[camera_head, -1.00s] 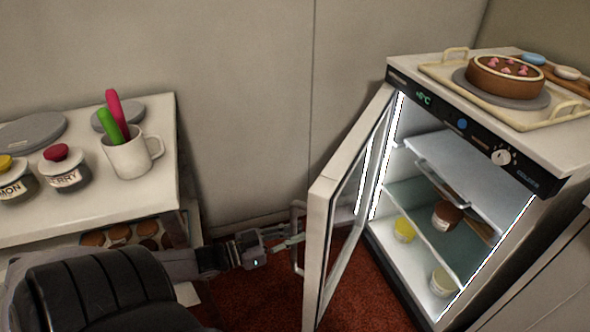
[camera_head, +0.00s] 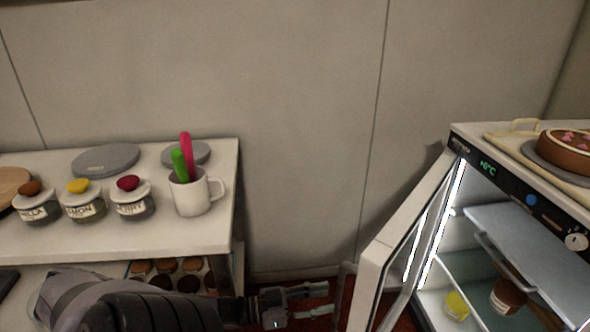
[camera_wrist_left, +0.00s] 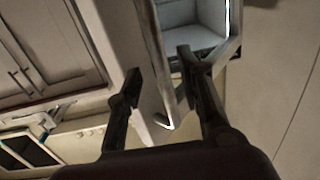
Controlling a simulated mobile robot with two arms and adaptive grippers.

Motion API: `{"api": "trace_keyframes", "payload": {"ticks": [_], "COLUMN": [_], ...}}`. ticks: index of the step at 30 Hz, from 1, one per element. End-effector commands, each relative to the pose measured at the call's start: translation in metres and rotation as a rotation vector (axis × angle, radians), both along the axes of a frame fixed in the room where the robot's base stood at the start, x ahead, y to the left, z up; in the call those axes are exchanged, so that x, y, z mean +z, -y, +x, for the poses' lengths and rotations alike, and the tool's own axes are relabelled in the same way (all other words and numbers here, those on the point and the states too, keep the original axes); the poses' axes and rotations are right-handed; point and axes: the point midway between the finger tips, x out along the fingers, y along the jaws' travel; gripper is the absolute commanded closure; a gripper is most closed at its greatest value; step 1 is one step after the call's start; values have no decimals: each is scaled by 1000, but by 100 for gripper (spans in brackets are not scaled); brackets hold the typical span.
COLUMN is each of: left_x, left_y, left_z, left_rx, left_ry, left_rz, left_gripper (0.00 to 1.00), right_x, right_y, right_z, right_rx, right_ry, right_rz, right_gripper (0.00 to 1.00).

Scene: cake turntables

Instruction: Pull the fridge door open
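The fridge (camera_head: 520,200) stands at the right in the head view, with its lit inside showing. Its door (camera_head: 376,268) stands open, swung out toward the left. The door handle (camera_head: 342,290) is on the door's outer side, partly cut off by the lower edge. My left gripper (camera_head: 322,301) is low in the head view, just left of the handle, with its fingers apart. In the left wrist view the two fingers (camera_wrist_left: 160,78) are spread, and the door (camera_wrist_left: 152,60) shows beyond and between them. Nothing appears gripped. My right gripper is out of view.
A white counter (camera_head: 120,238) at the left holds jars, a mug (camera_head: 194,196) with pink and green tools, and grey discs. A cake (camera_head: 570,150) sits on a tray on the fridge. A yellow-lidded jar (camera_head: 456,305) stands inside the fridge. Bare wall lies between.

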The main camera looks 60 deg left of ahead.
Motion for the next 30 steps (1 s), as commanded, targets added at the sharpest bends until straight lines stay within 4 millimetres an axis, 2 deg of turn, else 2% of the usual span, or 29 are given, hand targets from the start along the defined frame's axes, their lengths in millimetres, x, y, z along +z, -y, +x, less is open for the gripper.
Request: {"api": "trace_keyframes", "payload": {"ticks": [1,6,12,24,30], "left_x": [-2,-1,-1,0,0], "left_y": [-5,-18,-28,-31,-31], "left_z": [-11,-39,-61,-67,-66], "left_rx": [1,1,1,0,0], "left_ry": [-6,-5,-2,0,0], "left_rz": [2,1,0,0,1], "left_gripper": [65,65,65,66,79], "right_x": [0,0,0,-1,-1], "right_y": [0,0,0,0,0], "right_z": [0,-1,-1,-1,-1], "right_rx": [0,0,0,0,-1], "right_ry": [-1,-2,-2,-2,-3], "right_rz": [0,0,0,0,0], "right_gripper": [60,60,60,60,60]}}
